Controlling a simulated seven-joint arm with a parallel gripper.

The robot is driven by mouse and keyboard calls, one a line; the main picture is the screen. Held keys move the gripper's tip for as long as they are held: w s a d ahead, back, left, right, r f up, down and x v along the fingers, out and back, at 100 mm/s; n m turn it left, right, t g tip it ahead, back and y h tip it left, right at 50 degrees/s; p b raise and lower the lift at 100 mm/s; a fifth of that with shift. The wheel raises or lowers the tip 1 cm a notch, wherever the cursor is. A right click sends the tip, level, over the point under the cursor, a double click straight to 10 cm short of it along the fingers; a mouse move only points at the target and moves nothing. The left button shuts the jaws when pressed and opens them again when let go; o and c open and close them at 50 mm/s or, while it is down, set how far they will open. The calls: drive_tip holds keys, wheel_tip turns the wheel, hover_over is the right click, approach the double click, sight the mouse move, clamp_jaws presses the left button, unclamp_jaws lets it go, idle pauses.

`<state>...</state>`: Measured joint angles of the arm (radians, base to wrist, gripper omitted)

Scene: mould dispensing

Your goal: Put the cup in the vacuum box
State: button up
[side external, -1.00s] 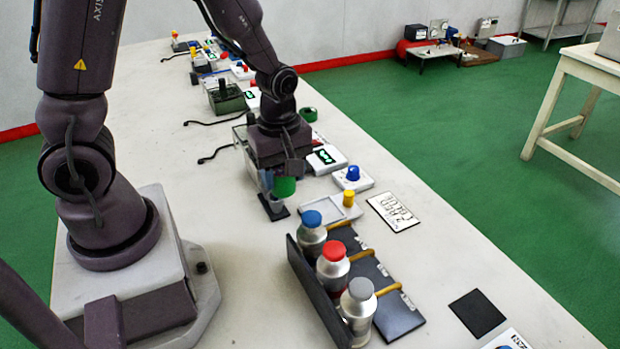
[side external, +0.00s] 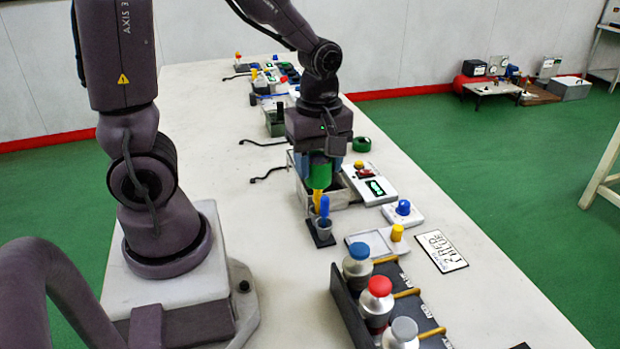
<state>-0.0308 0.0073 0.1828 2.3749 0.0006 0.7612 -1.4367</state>
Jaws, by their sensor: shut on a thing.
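My gripper (side external: 320,172) is shut around a green cylinder (side external: 319,170), held upright above the bench. A yellow upright piece (side external: 318,202) shows directly below it; I cannot tell whether it is joined to the cylinder. A small grey cup (side external: 323,226) stands on a black pad (side external: 319,239) below and slightly to the right of the gripper. A blue stick-like piece (side external: 325,206) rises from the cup. The grey box (side external: 345,193) behind the gripper seems to be the vacuum box. It is partly hidden by my gripper, and its inside is hard to see.
A white control panel with a green display (side external: 376,188) adjoins the box. A blue-knob unit (side external: 403,212) and a pale tray (side external: 372,243) lie to the right. Capped bottles (side external: 377,302) stand in a dark rack in front. A green ring (side external: 361,145) lies behind.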

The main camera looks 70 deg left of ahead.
drive_tip(key=w+a+n, duration=0.3)
drive_tip(key=w+a, duration=0.1)
drive_tip(key=a, duration=0.6)
drive_tip(key=w+a+n, duration=0.2)
drive_tip(key=w+a, duration=0.1)
drive_tip(key=a, duration=0.7)
drive_tip(key=shift+w+d+f, duration=0.1)
drive_tip(key=shift+d+f, duration=0.05)
drive_tip(key=shift+f, duration=3.05)
drive_tip(key=shift+w+d+f, duration=0.1)
drive_tip(key=shift+d+f, duration=0.05)
drive_tip(key=shift+f, duration=3)
drive_tip(key=shift+w+d+f, duration=0.1)
drive_tip(key=shift+d+f, duration=0.05)
drive_tip(key=shift+f, duration=3.05)
drive_tip(key=shift+f, duration=0.3)
drive_tip(key=o, duration=1)
drive_tip(key=shift+c, duration=0.2)
drive_tip(key=shift+r, duration=0.1)
